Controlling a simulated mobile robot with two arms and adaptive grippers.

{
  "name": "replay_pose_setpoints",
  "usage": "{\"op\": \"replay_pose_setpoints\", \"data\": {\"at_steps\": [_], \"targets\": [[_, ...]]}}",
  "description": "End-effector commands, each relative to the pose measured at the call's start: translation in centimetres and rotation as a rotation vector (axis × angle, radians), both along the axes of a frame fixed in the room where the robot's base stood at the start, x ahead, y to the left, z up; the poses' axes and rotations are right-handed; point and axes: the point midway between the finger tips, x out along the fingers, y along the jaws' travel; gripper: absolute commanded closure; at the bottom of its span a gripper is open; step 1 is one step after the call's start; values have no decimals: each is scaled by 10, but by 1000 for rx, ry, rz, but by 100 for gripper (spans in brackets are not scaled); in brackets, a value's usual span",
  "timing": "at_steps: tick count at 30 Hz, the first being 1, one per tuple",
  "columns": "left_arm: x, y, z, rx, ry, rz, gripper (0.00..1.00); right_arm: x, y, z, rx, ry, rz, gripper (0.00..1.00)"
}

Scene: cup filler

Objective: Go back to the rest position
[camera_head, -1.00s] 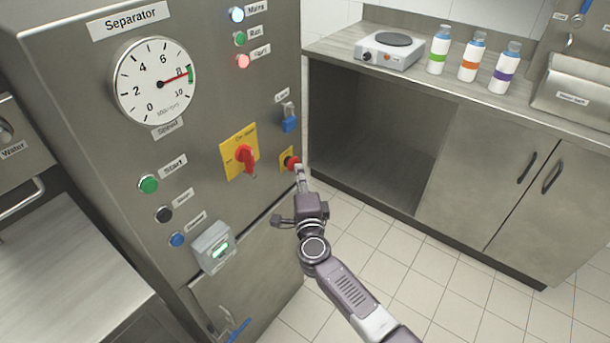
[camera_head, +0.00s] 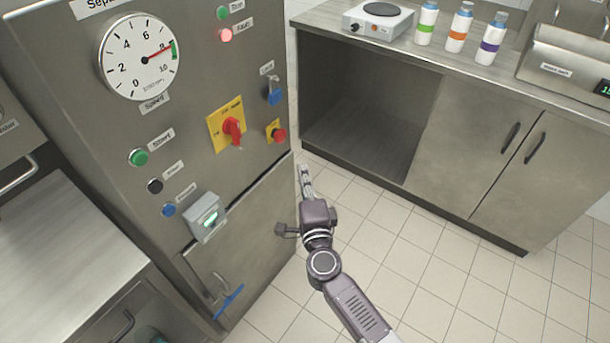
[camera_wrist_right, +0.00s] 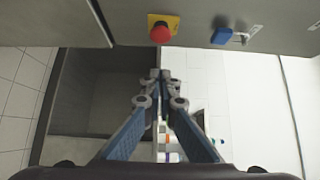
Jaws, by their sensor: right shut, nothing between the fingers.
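My right gripper (camera_head: 305,172) is shut and empty in the head view, in free air in front of the cabinet's right edge and below the red mushroom button (camera_head: 278,135). In the right wrist view its fingers (camera_wrist_right: 160,78) meet at the tips, and the red button (camera_wrist_right: 159,33) on its yellow plate lies beyond them, apart from them. The grey separator cabinet (camera_head: 240,215) fills the left of the head view. My left gripper does not show.
A steel counter (camera_head: 330,22) at the back carries a hot plate (camera_head: 379,20) and bottles with green (camera_head: 425,28), orange (camera_head: 458,35) and purple (camera_head: 490,47) bands. A red rotary switch (camera_head: 233,128) and blue padlock (camera_head: 273,92) stick out from the cabinet. The tiled floor on the right is clear.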

Motion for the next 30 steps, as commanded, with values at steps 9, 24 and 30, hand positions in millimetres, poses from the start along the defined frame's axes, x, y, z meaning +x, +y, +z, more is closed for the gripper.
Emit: {"op": "replay_pose_setpoints", "data": {"at_steps": [9,24,30], "targets": [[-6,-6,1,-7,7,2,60,-14,-3,0,-1,-1,0,100],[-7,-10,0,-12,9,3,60,-16,-4,-11,-34,8,5,100],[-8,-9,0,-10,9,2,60,-42,-19,-109,-333,92,80,100]]}}
